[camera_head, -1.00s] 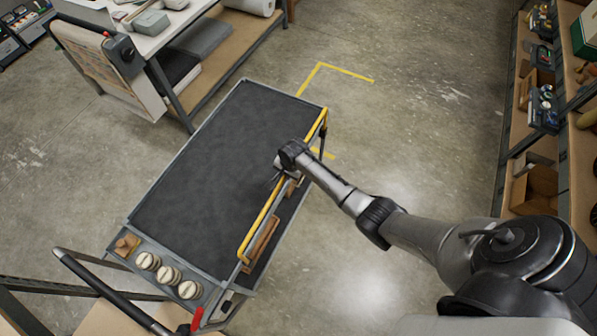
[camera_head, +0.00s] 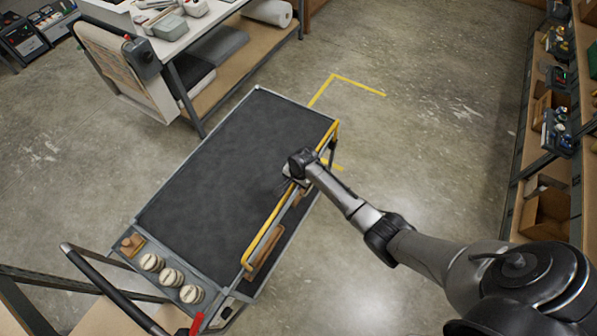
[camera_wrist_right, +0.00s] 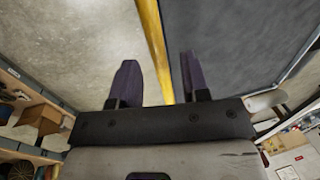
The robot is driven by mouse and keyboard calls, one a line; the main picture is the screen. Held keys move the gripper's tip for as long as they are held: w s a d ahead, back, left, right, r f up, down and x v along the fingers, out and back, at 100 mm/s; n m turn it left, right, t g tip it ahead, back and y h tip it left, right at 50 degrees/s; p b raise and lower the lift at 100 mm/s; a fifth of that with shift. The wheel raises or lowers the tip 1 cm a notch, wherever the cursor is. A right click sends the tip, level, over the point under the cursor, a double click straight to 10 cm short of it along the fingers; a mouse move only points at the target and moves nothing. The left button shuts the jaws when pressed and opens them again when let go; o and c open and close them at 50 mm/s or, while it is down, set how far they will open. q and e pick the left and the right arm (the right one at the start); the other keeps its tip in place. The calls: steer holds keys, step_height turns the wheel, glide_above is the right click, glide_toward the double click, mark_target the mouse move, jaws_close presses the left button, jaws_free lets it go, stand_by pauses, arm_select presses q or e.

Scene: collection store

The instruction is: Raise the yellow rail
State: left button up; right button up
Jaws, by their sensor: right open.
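The yellow rail (camera_head: 265,232) runs along the right long side of a dark-topped cart (camera_head: 215,165). My right gripper (camera_head: 289,174) is at the rail, around its middle, with the arm reaching in from the right. In the right wrist view the gripper (camera_wrist_right: 157,70) is open, and the yellow rail (camera_wrist_right: 152,40) passes between its two fingers. A gap shows between the rail and each finger. The rail's middle is partly hidden by my gripper in the head view. My left gripper is not in view.
The cart top is bare, with several pale round pieces (camera_head: 171,276) in a tray at its near end. A workbench (camera_head: 215,15) stands at the back left. Shelves (camera_head: 560,150) line the right. Open floor (camera_head: 420,130) lies between cart and shelves.

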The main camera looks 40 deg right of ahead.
step_height(320, 180, up, 12)
steer(key=s, duration=0.2)
steer(key=shift+s+d+r, duration=0.2)
steer(key=shift+d, duration=0.2)
stand_by(0.5)
